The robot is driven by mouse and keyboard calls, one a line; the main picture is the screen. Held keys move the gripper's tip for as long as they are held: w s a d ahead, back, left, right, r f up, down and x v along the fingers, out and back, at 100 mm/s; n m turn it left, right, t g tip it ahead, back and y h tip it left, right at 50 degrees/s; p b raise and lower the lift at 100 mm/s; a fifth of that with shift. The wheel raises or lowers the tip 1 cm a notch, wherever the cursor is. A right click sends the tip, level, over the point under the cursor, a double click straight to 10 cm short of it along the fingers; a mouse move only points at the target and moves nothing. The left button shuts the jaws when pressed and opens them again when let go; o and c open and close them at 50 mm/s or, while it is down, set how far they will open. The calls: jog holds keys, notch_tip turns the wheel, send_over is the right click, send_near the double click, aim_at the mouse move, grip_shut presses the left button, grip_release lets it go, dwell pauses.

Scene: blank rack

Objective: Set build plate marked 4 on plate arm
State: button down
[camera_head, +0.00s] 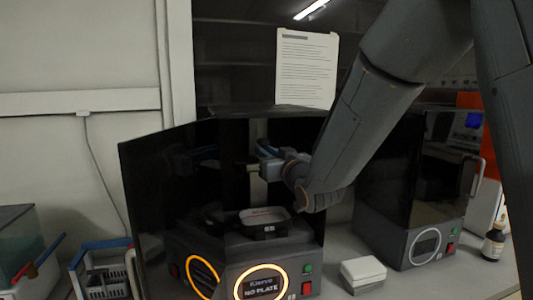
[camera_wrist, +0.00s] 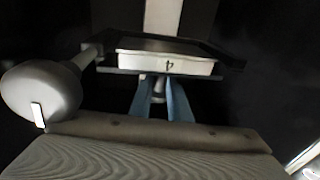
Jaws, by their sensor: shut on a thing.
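My gripper (camera_wrist: 160,97), with blue fingers, is shut on a small grey stem below the pale build plate marked 4 (camera_wrist: 195,66). In the wrist view the plate is level, with its number facing me. A dark bracket (camera_wrist: 103,69), apparently the plate arm, shows around the plate's sides and back. I cannot tell whether the plate rests on it or hovers close to it. In the head view my gripper (camera_head: 268,150) reaches into the open middle printer (camera_head: 225,248), above its resin tray (camera_head: 264,215). The plate is hard to make out there.
The printer's display (camera_head: 262,285) reads "NO PLATE" within an orange ring. Its dark door (camera_head: 160,195) stands open at the left. A blue-edged rack (camera_head: 103,270) is left.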

jog(key=shift+f, duration=0.2)
jog(key=c, duration=1.6)
grip_release()
